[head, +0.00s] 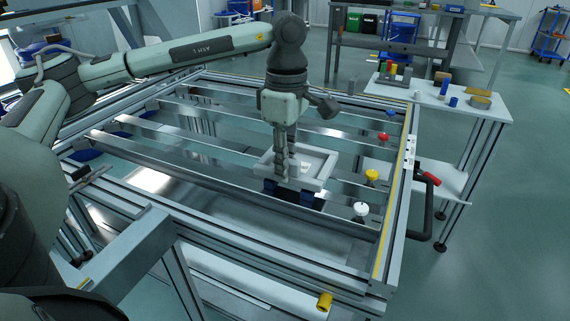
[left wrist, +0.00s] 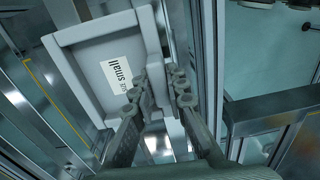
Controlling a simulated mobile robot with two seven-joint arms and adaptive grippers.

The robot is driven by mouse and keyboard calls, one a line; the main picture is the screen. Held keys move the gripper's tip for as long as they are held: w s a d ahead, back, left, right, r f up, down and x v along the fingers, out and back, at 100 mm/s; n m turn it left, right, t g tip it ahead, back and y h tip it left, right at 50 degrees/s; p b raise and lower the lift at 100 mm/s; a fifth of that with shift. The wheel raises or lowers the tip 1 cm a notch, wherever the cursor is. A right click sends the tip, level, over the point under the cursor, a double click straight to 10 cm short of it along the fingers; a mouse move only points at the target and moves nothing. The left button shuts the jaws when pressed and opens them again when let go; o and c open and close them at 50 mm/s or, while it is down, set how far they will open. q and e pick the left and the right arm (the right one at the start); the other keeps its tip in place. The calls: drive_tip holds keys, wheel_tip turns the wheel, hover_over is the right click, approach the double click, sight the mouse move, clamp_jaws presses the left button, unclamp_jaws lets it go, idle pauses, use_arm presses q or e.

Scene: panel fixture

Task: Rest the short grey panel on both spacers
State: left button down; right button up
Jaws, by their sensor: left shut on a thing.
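The short grey panel (head: 318,182) is a shallow tray-like frame with a white label reading "size small", seen large in the left wrist view (left wrist: 85,75). My left gripper (head: 282,178) comes down from above and is shut on one side wall of the panel; its fingers also show in the left wrist view (left wrist: 158,92). Two dark blue blocks, apparently the spacers, one on the left (head: 270,187) and one on the right (head: 306,197), show just below the panel's near edge. I cannot tell whether the panel touches them. My right gripper is not in view.
A metal frame with several crossing rails (head: 225,175) surrounds the panel. Red, blue, yellow and white knobs line its right side, the white knob (head: 361,208) nearest. A yellow cylinder (head: 324,301) sits at the front. A side table (head: 425,98) at right holds small blocks.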

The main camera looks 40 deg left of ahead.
use_arm(q)
drive_tip(key=shift+f+b, duration=0.45)
drive_tip(key=shift+f, duration=0.15)
drive_tip(key=c, duration=1.4)
unclamp_jaws()
drive_tip(key=shift+c, duration=0.2)
drive_tip(key=shift+r, duration=0.1)
drive_tip(key=r, duration=1.2)
drive_tip(key=shift+w, duration=0.2)
